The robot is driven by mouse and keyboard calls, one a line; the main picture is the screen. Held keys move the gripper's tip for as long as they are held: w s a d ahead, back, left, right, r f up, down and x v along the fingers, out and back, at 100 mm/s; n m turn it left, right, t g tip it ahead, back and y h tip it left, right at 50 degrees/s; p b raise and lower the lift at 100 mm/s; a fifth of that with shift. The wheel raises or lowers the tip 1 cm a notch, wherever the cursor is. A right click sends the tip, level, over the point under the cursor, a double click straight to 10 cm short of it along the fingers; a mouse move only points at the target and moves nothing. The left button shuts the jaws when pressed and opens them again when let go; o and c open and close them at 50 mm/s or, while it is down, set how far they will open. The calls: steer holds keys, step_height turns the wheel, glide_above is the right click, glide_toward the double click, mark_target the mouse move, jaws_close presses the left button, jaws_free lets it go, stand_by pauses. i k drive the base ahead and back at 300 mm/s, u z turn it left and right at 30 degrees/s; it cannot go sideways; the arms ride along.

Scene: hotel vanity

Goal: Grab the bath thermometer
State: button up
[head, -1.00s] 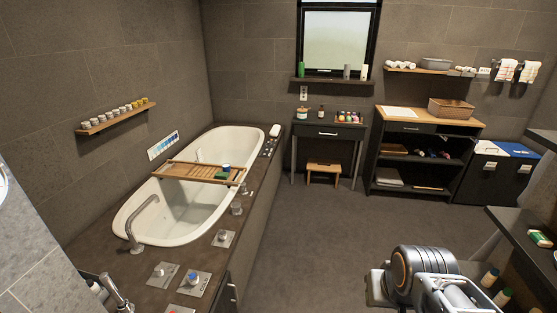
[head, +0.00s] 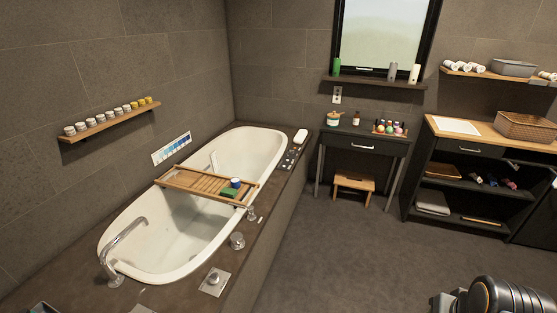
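I cannot pick out the bath thermometer for certain. A small white upright thing (head: 213,161) shows at the tub's inner far side, too small to name. A small pale piece (head: 261,220) lies on the tub's right ledge, also too small to name. The white bathtub (head: 170,271) stands along the left wall. A wooden bath tray (head: 186,180) lies across it, with a green block (head: 229,193) and a small blue-and-white item (head: 235,183) at its right end. Part of my arm shows at the bottom right; my gripper's fingertips are out of view.
The dark tub ledge (head: 262,245) carries a curved tap (head: 121,242) and metal knobs. A wall shelf (head: 110,124) holds several small jars. A dark table (head: 362,146) with a wooden stool (head: 354,186) and a dark cabinet (head: 470,160) stand at the back. The floor (head: 350,255) between is clear.

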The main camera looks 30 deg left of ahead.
mark_target(235, 182)
steer(key=u, duration=0.1)
steer(key=i, duration=2)
steer(key=u, duration=0.9)
steer(key=i, duration=0.95)
steer(key=u, duration=1.7)
steer(key=i, duration=0.65)
steer(key=u, duration=0.5)
